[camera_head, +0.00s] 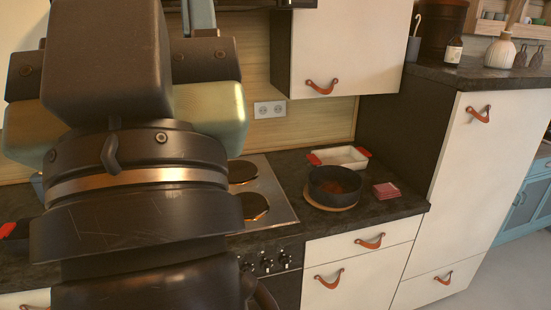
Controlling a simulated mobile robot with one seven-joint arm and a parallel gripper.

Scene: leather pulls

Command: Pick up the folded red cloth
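The folded red cloth (386,190) lies flat on the dark countertop (402,207), near its right end. It is a small square stack beside a dark pot. Nothing covers it in this view. My arm fills the left foreground, well to the left of the cloth and apart from it. The fingers of my gripper do not show, so I cannot see whether they are open or shut.
The dark pot (334,184) stands on a round wooden board (331,205) just left of the cloth. A white baking dish with red handles (340,156) sits behind. The stove (268,205) is further left. A tall white cabinet (484,170) rises at right.

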